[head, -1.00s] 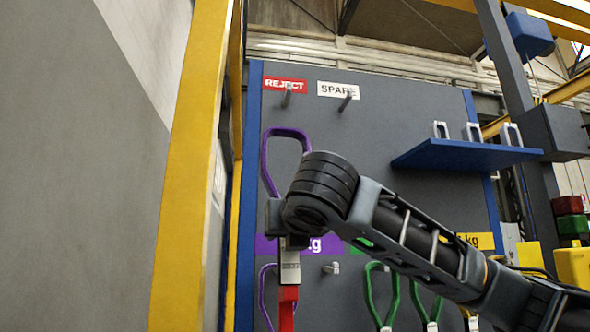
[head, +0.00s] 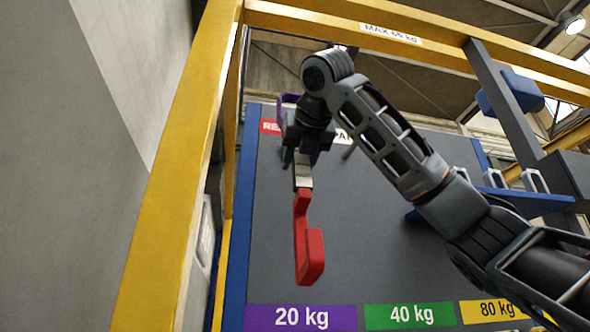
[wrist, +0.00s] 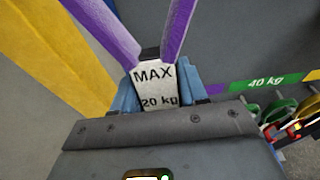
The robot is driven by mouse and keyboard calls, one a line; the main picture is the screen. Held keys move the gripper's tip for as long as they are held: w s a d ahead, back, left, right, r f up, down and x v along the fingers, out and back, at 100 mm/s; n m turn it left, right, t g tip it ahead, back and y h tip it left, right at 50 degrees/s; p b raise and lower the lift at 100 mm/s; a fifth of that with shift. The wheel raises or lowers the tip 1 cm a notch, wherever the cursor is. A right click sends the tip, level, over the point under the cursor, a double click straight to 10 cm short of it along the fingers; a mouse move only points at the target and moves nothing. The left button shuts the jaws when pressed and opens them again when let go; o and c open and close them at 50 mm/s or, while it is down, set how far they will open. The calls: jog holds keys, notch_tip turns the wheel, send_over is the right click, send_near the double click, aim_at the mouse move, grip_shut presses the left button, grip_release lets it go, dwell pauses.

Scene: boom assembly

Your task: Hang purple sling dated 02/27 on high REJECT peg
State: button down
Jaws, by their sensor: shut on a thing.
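My gripper (head: 308,138) is shut on the purple sling (head: 288,98), held up at the height of the signs. In the wrist view the jaws clasp the sling's white tag (wrist: 155,88), which reads "MAX 20 kg"; no date is readable. Two purple strands (wrist: 107,28) rise from the tag. The red REJECT sign (head: 268,126) is mostly covered by my gripper. The REJECT peg cannot be made out clearly behind it. The sling's loop is mostly hidden, so I cannot tell whether it touches the peg.
The grey board (head: 400,260) carries 20 kg (head: 300,317), 40 kg (head: 408,315) and 80 kg (head: 494,311) labels. A yellow post (head: 180,170) stands left and a yellow beam (head: 380,38) crosses above. A blue shelf (head: 525,203) with shackles is at right.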

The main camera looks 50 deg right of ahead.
jog(key=p+x, duration=0.1)
jog(key=x, duration=1)
jog(key=shift+f, duration=0.35)
dwell(1.4)
jog(key=shift+w+d+f, duration=0.1)
dwell(0.5)
jog(key=c, duration=0.7)
grip_release()
jog(key=shift+c, duration=0.2)
jog(key=shift+o, duration=1.2)
jog(key=b+v, duration=0.2)
jog(key=v, duration=0.5)
jog(key=shift+s+a, duration=0.25)
jog(key=shift+s, duration=0.05)
